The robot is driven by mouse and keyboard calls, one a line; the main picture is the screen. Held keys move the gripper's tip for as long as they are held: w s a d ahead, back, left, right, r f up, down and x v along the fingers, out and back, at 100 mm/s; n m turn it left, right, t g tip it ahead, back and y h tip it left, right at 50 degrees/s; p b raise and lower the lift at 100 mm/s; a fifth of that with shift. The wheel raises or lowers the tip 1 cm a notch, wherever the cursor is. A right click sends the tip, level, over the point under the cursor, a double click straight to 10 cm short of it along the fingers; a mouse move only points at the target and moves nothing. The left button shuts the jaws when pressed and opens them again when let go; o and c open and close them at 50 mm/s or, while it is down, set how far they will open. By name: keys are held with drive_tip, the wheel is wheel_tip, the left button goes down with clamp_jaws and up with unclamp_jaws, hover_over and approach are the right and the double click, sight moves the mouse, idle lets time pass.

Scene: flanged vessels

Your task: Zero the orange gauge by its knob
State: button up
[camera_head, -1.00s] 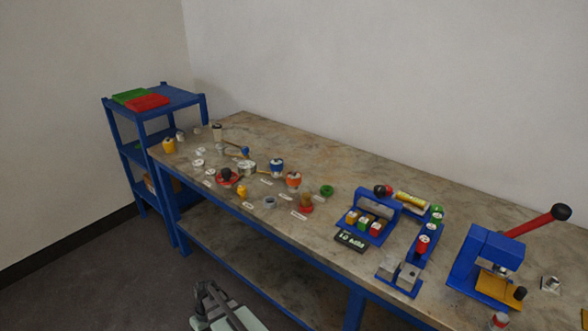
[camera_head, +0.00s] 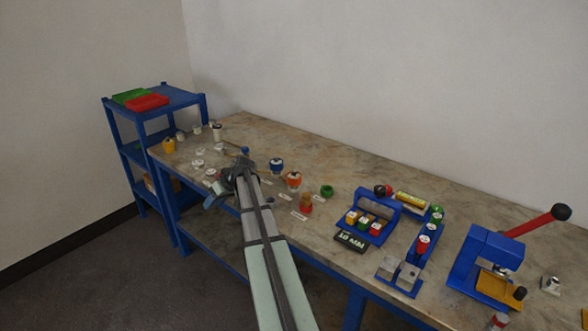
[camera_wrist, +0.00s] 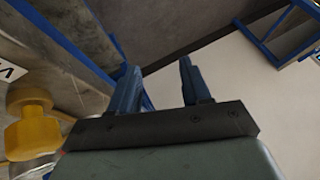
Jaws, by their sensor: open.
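The orange gauge (camera_head: 293,180) appears to be the small orange body with a pale top in the middle of the bench in the head view. Its knob and reading are too small to make out. My gripper (camera_head: 213,200) is at the bench's front edge, to the left of the orange gauge and apart from it. In the wrist view my gripper (camera_wrist: 158,85) is open with nothing between its blue fingers. The fingers point past the bench edge towards the floor. The orange gauge is not recognisable in the wrist view.
A yellow knobbed part (camera_wrist: 31,120) stands close left of my gripper. A blue-bodied gauge-like item (camera_head: 277,165) and a green ring (camera_head: 326,190) flank the orange one. A brown-orange part (camera_head: 306,202) stands in front. Blue fixtures (camera_head: 368,217) fill the right.

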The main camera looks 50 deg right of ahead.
drive_tip(key=shift+n+h, duration=0.6)
drive_tip(key=shift+n, duration=0.2)
drive_tip(key=d+r, duration=0.7)
drive_tip(key=s+d+r, duration=0.1)
drive_tip(key=d+r, duration=0.2)
drive_tip(key=d, duration=0.1)
drive_tip(key=shift+r, duration=0.2)
drive_tip(key=s+d+r+n+g+h, duration=0.1)
drive_tip(key=s+d+r+g+h, duration=0.2)
drive_tip(key=s+d, duration=0.45)
wheel_tip(320, 180, up, 7)
drive_tip(key=n+g, duration=0.1)
drive_tip(key=g, duration=0.2)
hover_over(294, 173)
drive_tip(key=f, duration=1.3)
drive_tip(key=shift+w+d+f, duration=0.3)
drive_tip(key=shift+d, duration=0.1)
drive_tip(key=shift+c, duration=0.3)
clamp_jaws()
